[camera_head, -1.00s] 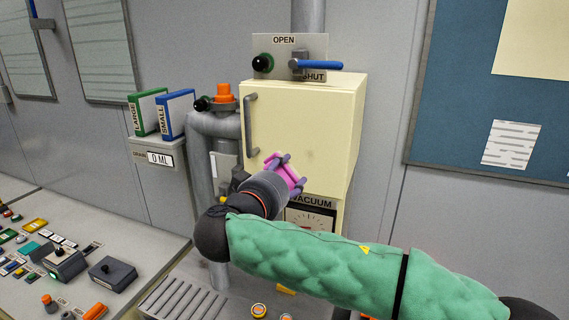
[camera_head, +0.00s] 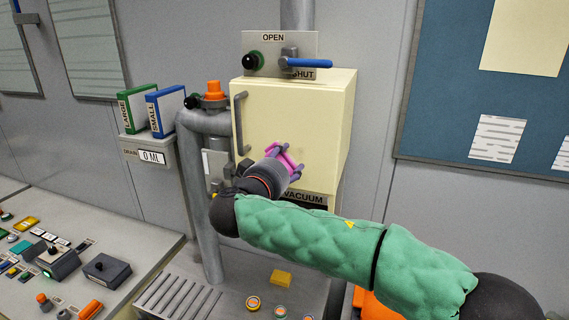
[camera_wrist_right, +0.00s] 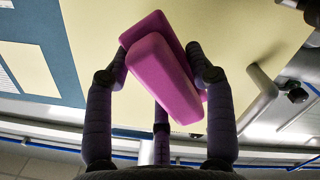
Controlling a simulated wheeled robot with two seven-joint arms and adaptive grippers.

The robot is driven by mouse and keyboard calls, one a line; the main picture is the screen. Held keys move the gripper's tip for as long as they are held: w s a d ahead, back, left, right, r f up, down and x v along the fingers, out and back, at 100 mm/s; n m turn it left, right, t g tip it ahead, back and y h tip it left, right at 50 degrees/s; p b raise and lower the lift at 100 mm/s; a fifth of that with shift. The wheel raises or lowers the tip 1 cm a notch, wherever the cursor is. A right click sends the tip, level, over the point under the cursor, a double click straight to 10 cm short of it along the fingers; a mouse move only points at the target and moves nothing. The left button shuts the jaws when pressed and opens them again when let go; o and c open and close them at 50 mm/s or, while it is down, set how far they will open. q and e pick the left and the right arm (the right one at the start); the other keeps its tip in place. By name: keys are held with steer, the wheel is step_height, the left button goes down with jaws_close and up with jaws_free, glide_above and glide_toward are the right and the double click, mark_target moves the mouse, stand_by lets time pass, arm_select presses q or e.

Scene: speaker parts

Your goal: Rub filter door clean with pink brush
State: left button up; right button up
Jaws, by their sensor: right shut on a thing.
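The filter door (camera_head: 290,118) is the cream front of a box on the wall, with a grey bar handle (camera_head: 239,124) at its left. My right gripper (camera_head: 284,161) is shut on the pink brush (camera_head: 291,157) in front of the door's lower part. In the right wrist view the brush (camera_wrist_right: 163,75) sits between the dark fingers, with the cream door (camera_wrist_right: 225,35) behind it. I cannot tell whether the brush touches the door. No clear dirt shows on the visible part of the door. My left gripper is not in view.
Above the door is an OPEN/SHUT plate with a blue lever (camera_head: 308,63). A grey pipe with an orange cap (camera_head: 214,91) stands left of the door. A vacuum panel (camera_head: 304,198) is partly hidden by my arm.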

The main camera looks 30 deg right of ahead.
mark_target(308, 157)
steer(key=shift+b+x, duration=0.45)
steer(key=shift+x, duration=0.55)
stand_by(0.6)
steer(key=shift+r, duration=0.1)
steer(key=shift+s+d+b, duration=0.35)
steer(key=shift+s+b, duration=0.15)
steer(key=shift+b, duration=0.25)
steer(key=shift+s+d+b, duration=0.85)
steer(key=shift+s+b, duration=0.15)
steer(key=shift+s, duration=0.05)
steer(key=shift+w+b, duration=0.1)
steer(key=shift+b, duration=0.35)
steer(key=shift+w+a, duration=1.3)
steer(key=shift+w, duration=0.2)
steer(key=shift+s, duration=0.1)
steer(key=shift+b+v, duration=0.8)
steer(key=shift+v, duration=0.3)
steer(key=shift+b+v, duration=0.7)
steer(key=shift+v, duration=1.15)
